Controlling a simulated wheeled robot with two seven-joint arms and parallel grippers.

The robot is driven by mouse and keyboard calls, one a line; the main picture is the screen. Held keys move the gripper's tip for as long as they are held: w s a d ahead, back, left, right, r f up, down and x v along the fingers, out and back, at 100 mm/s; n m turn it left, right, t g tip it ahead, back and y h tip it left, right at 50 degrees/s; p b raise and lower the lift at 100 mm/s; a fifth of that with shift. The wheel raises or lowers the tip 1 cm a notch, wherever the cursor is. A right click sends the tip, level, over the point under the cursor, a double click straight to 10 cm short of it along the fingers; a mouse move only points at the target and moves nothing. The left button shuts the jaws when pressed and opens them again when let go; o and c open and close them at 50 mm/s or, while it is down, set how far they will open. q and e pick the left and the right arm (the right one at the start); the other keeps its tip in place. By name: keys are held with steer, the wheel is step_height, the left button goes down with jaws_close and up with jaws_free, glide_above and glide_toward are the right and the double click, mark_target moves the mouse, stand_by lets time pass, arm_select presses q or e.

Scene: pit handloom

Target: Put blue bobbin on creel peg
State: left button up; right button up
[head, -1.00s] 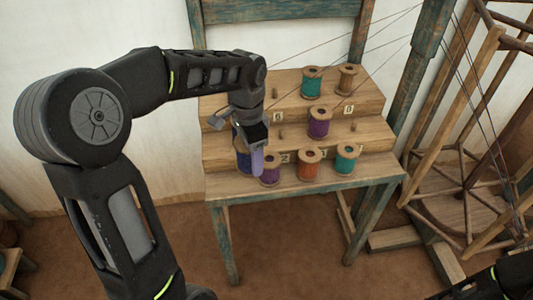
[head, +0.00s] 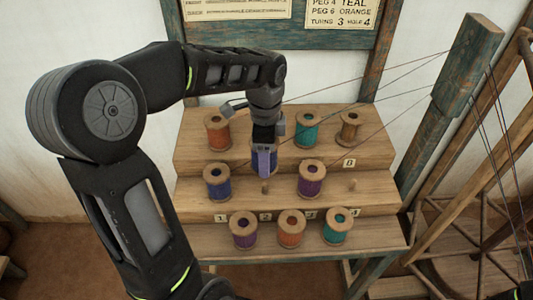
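My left gripper (head: 265,161) reaches down from above at the middle of the stepped wooden creel (head: 190,207). It appears shut on a blue bobbin (head: 254,160), with one lavender finger across the bobbin's front and the other finger hidden. The bobbin is upright, in front of the top step and above a bare peg (head: 265,187) on the middle step; I see no contact with that peg. Another blue bobbin (head: 218,183) stands at the left of the middle step. A second bare peg (head: 352,185) is at that step's right. My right gripper is out of view.
A purple bobbin (head: 311,181) stands just right of the bare peg. Orange (head: 217,132), teal (head: 307,131) and brown (head: 348,131) bobbins stand on the top step. Several more line the bottom step. Threads run up to a post (head: 465,75) at right. A card (head: 340,12) hangs behind.

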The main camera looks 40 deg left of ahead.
arm_select(q)
steer(key=shift+f, duration=0.15)
steer(key=b, duration=0.4)
glide_above(266, 183)
steer(key=shift+f, duration=2.5)
steer(key=shift+f+b, duration=1.95)
steer(key=shift+f, duration=0.6)
steer(key=o, duration=1.5)
steer(key=shift+o, duration=0.2)
steer(key=shift+o, duration=1.1)
